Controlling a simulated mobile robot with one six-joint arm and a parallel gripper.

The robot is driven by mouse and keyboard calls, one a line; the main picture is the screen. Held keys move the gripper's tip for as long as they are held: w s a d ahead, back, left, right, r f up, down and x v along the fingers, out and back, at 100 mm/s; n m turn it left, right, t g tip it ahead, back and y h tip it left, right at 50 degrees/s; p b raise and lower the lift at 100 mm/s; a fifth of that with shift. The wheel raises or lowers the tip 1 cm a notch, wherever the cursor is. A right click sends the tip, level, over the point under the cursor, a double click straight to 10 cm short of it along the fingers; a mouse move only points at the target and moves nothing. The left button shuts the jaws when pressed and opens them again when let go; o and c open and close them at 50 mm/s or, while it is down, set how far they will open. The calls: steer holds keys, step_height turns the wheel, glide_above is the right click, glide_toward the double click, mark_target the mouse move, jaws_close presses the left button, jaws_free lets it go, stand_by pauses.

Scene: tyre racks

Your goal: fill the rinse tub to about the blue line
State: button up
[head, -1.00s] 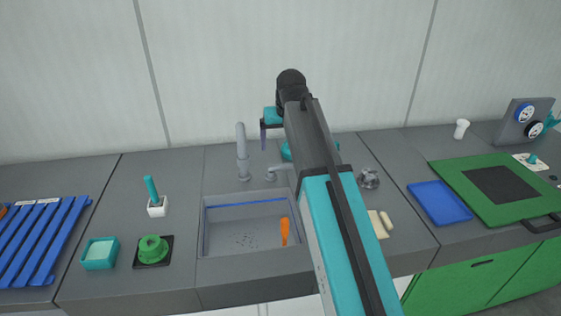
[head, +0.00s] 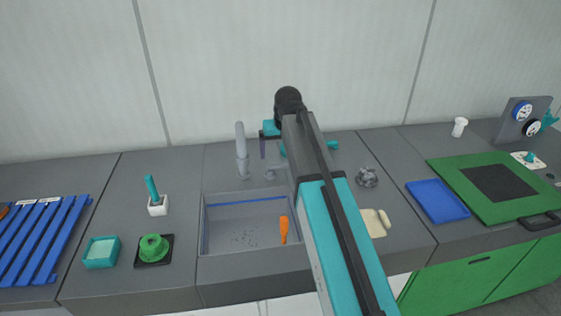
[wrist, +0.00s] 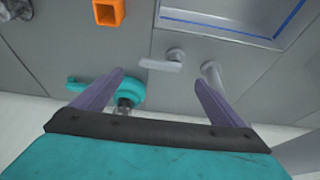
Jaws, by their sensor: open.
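The rinse tub (head: 204,243) is a grey basin sunk in the counter, with a blue line (head: 245,202) along its inner back wall. Dark specks and an orange tool (head: 284,230) are in it; I see no clear water surface. A grey spout (head: 242,150) stands behind it, beside a small grey fitting (head: 270,175). My gripper (head: 273,152) is open and empty behind the tub, partly hidden by my arm. In the wrist view, its purple fingers (wrist: 158,80) point towards the counter. A teal valve handle (wrist: 125,92) shows near the left finger; contact is unclear. The grey lever (wrist: 165,62) and spout (wrist: 212,75) lie beyond.
An orange square tube (wrist: 108,12) stands near the tub. Left are a white holder (head: 157,206), a green knob (head: 153,248) and a teal dish (head: 101,252). Right are a metal piece (head: 367,177), a blue tray (head: 437,200) and a green board (head: 470,170). A wall stands behind.

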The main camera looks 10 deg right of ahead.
mark_target(280, 164)
steer(key=shift+p+x, duration=0.85)
steer(key=shift+x, duration=3.15)
